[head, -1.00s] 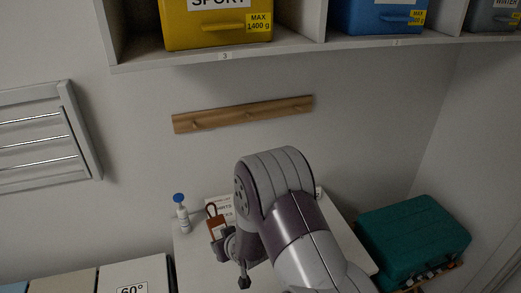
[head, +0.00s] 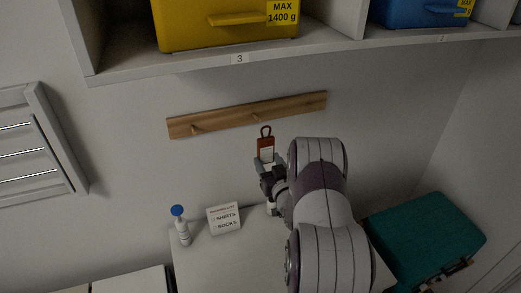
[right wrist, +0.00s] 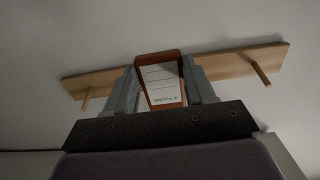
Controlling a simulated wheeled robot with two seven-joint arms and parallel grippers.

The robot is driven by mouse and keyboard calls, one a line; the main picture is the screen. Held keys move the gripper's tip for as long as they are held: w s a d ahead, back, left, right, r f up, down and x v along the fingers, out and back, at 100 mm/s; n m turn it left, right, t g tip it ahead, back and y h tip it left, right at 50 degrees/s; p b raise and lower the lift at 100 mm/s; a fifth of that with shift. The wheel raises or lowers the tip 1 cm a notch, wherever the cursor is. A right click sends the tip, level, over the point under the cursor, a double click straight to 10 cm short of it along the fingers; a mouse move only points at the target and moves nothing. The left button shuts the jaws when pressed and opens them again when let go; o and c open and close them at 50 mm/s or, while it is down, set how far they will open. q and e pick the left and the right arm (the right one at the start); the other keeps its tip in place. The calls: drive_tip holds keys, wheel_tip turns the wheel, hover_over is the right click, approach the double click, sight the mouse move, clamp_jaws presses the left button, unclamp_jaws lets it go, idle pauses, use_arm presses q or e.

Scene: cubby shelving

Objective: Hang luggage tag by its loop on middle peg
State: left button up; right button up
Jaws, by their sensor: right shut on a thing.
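My right gripper (head: 268,165) is shut on the luggage tag (head: 265,147), a brown-red tag with a white label and a dark loop at its top. The tag is upright, its loop just below the wooden peg rail (head: 215,119) in the head view. In the right wrist view the tag (right wrist: 160,82) sits between the two fingers (right wrist: 160,92), in front of the rail (right wrist: 230,64). A left peg (head: 195,128) shows on the rail; the wrist view shows a peg (right wrist: 261,74) at each side, and the tag hides the middle. The left gripper is not in view.
A white table (head: 215,262) below holds a blue-capped bottle (head: 181,226) and a list card (head: 224,218). A shelf (head: 240,58) with yellow (head: 200,24) and blue bins overhangs the rail. A teal case (head: 425,240) stands at right.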

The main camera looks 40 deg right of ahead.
drive_tip(key=shift+w+d, duration=0.1)
drive_tip(key=shift+w, duration=0.05)
drive_tip(key=shift+s+a+r, duration=0.2)
drive_tip(key=shift+s+r, duration=0.25)
drive_tip(key=shift+r, duration=0.1)
drive_tip(key=shift+r+b, duration=0.1)
drive_tip(key=shift+b, duration=0.2)
drive_tip(key=w, duration=0.1)
drive_tip(key=w+d, duration=0.1)
drive_tip(key=w, duration=0.1)
drive_tip(key=w+f, duration=0.1)
drive_tip(key=shift+w+d+f+b, duration=0.1)
drive_tip(key=shift+w+d+b, duration=0.1)
drive_tip(key=shift+b, duration=0.1)
drive_tip(key=shift+w+d+r, duration=0.1)
drive_tip(key=shift+w+r, duration=0.1)
drive_tip(key=shift+w, duration=0.2)
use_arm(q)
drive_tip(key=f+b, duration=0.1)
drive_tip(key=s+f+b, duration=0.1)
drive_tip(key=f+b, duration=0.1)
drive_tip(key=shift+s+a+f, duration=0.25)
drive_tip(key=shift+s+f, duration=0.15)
use_arm(e)
drive_tip(key=w, duration=0.1)
drive_tip(key=w+d+f, duration=0.1)
drive_tip(key=shift+w+f, duration=0.1)
drive_tip(key=shift+w, duration=0.3)
